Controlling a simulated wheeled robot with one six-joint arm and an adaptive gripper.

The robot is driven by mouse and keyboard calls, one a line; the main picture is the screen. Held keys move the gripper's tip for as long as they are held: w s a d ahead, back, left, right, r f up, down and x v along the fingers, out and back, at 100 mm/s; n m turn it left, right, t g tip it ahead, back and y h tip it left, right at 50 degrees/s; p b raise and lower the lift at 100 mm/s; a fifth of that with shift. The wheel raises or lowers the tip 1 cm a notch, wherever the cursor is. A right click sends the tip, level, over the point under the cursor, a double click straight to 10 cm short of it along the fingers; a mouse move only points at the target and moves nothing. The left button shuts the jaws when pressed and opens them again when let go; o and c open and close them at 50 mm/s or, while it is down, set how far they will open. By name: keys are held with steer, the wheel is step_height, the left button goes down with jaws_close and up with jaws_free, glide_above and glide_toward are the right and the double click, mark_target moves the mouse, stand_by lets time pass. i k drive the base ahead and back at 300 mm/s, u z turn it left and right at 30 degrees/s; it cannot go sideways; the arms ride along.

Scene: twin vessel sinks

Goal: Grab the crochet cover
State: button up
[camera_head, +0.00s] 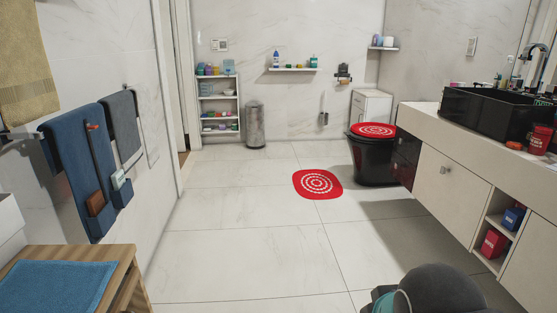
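A red crochet cover (373,130) with white rings lies on the closed lid of the black toilet (371,163), at the right of the back part of the room. A matching red mat (318,184) with white rings lies flat on the floor, to the left of the toilet and nearer to me. A dark rounded part of my own arm shows at the bottom right. My gripper does not show, so I cannot see whether it is open or shut. The cover is in plain sight, well away from my arm part.
The tiled floor (247,258) is clear in the middle. A vanity counter (437,121) with a black sink (488,110) runs along the right. A wooden stool (110,258) with a blue towel stands at the lower left. A metal bin (255,125) stands at the back.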

mark_target(368, 130)
steer(key=z, duration=0.25)
steer(key=i, duration=3.7)
steer(key=u, duration=0.15)
steer(key=i, duration=2.1)
steer(key=z, duration=1.7)
